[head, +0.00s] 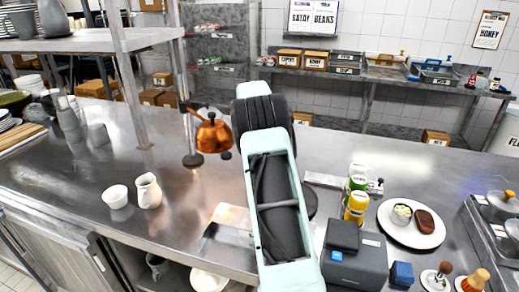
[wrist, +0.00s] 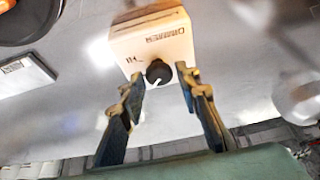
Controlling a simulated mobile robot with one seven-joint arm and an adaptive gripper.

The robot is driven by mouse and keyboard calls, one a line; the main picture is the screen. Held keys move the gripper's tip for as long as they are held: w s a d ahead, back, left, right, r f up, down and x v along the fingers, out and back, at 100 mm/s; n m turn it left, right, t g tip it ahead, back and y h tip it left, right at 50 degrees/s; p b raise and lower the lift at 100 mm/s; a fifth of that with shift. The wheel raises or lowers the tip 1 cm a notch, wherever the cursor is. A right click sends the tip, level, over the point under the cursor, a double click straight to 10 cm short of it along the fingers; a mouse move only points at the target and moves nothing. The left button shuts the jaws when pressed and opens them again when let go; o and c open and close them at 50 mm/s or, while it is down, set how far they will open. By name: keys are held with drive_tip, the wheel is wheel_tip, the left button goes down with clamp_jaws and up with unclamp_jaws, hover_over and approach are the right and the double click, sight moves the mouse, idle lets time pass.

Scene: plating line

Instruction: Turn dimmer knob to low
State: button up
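In the wrist view a pale box with an upside-down "DIMMER" label (wrist: 155,38) stands on the steel surface. A round black dimmer knob (wrist: 158,72) with a white pointer line is on its near face; the pointer slants toward the lower left of the picture. In the head view my arm hides the gripper and the dimmer box.
A white jug (head: 148,191) and bowl (head: 116,196) are on the counter at left. Bottles (head: 356,206), a plate with food (head: 388,228) and a dark grey machine (head: 352,258) are at right.

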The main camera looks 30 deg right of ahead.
drive_tip(key=shift+o, duration=1)
drive_tip(key=v, duration=1.2)
drive_tip(key=shift+c, duration=0.3)
